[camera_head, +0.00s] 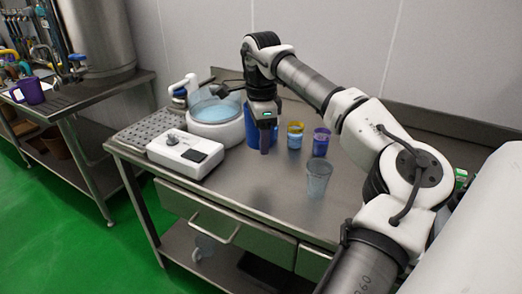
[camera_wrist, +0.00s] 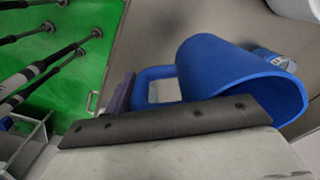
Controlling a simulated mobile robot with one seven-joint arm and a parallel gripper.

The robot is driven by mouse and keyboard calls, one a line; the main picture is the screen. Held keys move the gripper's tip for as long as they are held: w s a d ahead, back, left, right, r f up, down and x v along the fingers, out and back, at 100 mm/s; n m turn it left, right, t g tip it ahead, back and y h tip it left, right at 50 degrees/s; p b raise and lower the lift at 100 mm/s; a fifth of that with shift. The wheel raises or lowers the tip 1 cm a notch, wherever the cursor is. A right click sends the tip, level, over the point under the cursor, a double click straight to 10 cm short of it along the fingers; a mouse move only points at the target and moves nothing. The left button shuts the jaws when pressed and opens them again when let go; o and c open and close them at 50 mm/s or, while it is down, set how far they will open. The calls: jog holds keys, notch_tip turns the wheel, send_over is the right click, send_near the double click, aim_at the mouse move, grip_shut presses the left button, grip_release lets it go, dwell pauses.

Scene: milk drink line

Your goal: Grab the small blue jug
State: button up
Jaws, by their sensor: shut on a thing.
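The small blue jug (camera_head: 249,130) stands on the steel table in the head view, partly hidden behind my gripper (camera_head: 265,140). In the wrist view the jug (camera_wrist: 225,75) lies across the picture, its open mouth toward the lower right and its loop handle on the left. My gripper is shut on the jug's handle, with a dark finger in front of it. Where the far finger touches is mostly hidden. I cannot tell whether the jug's base is clear of the table.
A white machine with a clear bowl (camera_head: 215,108) stands close left of the jug. A white box-shaped device (camera_head: 185,155) is in front of it. A yellow-rimmed cup (camera_head: 295,136), a purple-rimmed cup (camera_head: 321,142) and a clear cup (camera_head: 319,178) stand to the right. The front middle is bare.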

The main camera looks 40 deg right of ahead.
jog(key=shift+r, duration=4.5)
